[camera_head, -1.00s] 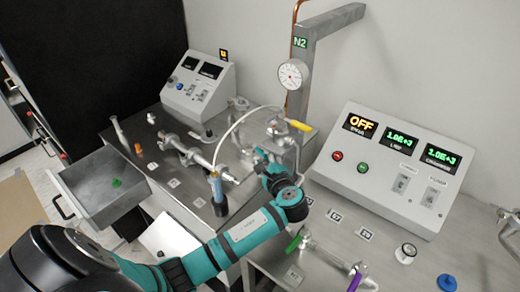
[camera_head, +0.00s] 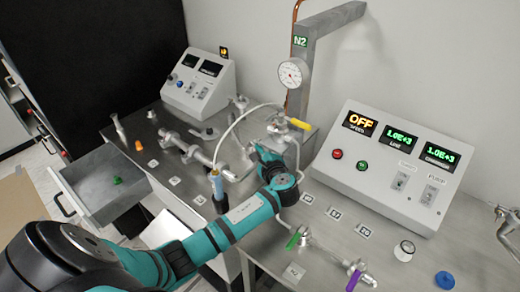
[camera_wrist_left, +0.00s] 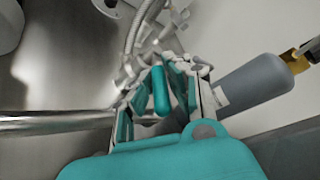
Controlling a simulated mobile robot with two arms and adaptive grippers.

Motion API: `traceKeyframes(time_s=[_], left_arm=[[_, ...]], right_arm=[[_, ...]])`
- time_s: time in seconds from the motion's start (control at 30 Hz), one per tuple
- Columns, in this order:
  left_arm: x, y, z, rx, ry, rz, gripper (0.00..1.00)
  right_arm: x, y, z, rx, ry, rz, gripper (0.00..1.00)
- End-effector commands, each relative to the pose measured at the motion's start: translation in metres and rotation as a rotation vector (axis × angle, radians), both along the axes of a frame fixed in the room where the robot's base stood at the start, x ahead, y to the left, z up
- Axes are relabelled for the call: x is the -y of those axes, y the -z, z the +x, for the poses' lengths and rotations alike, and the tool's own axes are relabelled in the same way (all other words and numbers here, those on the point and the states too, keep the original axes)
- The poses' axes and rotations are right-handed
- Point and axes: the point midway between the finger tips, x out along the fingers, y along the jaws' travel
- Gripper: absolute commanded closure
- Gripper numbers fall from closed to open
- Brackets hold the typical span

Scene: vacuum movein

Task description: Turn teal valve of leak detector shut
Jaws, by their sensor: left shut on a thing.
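The teal valve handle (camera_wrist_left: 160,90) is a small rounded lever in the left wrist view, on metal vacuum fittings. It lies between the two fingers of my left gripper (camera_wrist_left: 158,108), which are closed in around it. In the head view my left gripper (camera_head: 262,152) is at the pipework on the steel bench, near the yellow-handled valve (camera_head: 299,124). The teal handle is hidden behind the gripper there. My right gripper is not in view.
A grey-blue cylinder (camera_wrist_left: 255,88) stands close beside the gripper. A gauge (camera_head: 290,74) hangs on the grey post. Green (camera_head: 294,240) and purple (camera_head: 354,280) handles sit on a front pipe. A control box (camera_head: 385,165) reads OFF. An open drawer (camera_head: 103,185) is at left.

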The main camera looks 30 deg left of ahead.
Motion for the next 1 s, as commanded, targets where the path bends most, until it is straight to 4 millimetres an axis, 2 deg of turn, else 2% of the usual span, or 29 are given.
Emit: traceKeyframes(time_s=[0.43,0.7,1.0], left_arm=[[-0.001,0.000,-0.002,-0.004,0.019,0.001,1.00],[-0.008,-0.002,-0.014,-0.006,0.256,0.004,1.00],[-0.010,0.001,-0.017,-0.002,0.396,-0.001,1.00]], right_arm=[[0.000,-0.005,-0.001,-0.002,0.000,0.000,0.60],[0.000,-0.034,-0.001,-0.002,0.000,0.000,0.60],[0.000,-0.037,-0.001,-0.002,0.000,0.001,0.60]])
